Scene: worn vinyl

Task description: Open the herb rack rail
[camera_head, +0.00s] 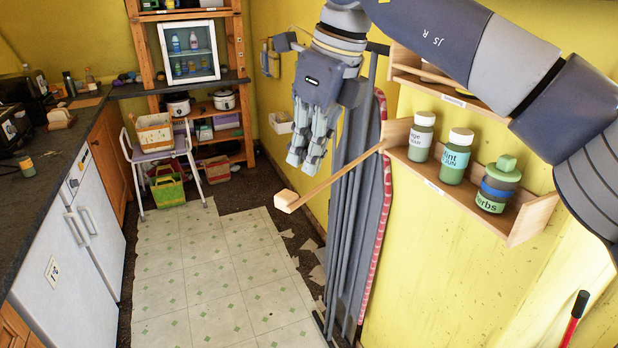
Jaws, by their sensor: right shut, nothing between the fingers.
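The herb rack (440,185) is a wooden shelf on the yellow wall at right, holding three green jars with labels and lids. Its rail (335,176) is a thin wooden rod with a block at its free end (287,201). The rail joins the rack's left end and sticks out to the left, away from the jars, so the rack's front is uncovered. My right gripper (300,160) hangs fingers down, shut and empty, above and left of the rail in the picture. I see a gap between its fingertips and the rail's end block. My left gripper is out of view.
An upper wooden shelf (450,94) sits above the rack, partly behind my right arm. A folded ironing board (362,215) leans on the wall below the rail. A stool with baskets (160,150) stands at the back. The tiled floor (215,280) is clear in the middle.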

